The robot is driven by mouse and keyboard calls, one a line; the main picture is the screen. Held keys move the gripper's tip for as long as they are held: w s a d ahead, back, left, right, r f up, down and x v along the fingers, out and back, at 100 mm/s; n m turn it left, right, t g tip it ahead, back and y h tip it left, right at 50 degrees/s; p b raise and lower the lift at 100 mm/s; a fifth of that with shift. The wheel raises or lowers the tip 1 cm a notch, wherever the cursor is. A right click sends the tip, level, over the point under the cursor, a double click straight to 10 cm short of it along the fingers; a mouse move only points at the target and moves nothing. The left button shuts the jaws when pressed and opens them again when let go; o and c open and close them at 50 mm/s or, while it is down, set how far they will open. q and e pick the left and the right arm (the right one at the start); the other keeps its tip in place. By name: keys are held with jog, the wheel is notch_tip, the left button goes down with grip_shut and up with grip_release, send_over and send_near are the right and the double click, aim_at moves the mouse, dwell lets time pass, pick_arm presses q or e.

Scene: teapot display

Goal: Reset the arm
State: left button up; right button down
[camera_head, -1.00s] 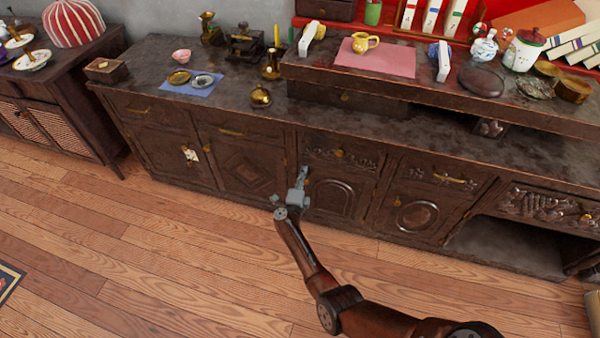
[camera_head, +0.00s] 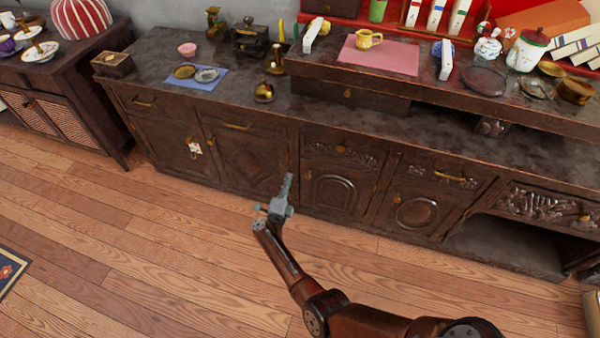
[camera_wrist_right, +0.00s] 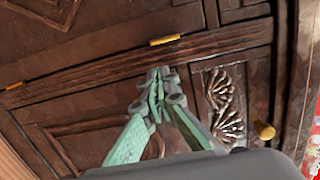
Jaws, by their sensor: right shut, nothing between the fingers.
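My right gripper (camera_head: 287,182) is in front of the dark wooden cabinet (camera_head: 335,195), below the counter edge. Its fingers point up toward the cabinet front, and they are together with nothing between them. In the right wrist view the closed green fingers (camera_wrist_right: 158,85) are seen against the cabinet's doors and drawers. My right arm comes in from the bottom right of the head view. My left gripper is not in view.
A yellow pitcher (camera_head: 367,39) stands on a pink mat (camera_head: 400,60) on the raised shelf. A blue mat (camera_head: 196,84) with small dishes and a brass pot (camera_head: 264,91) are on the counter.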

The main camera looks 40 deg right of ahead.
jog(key=shift+w+a, duration=0.2)
jog(key=shift+a, duration=1.85)
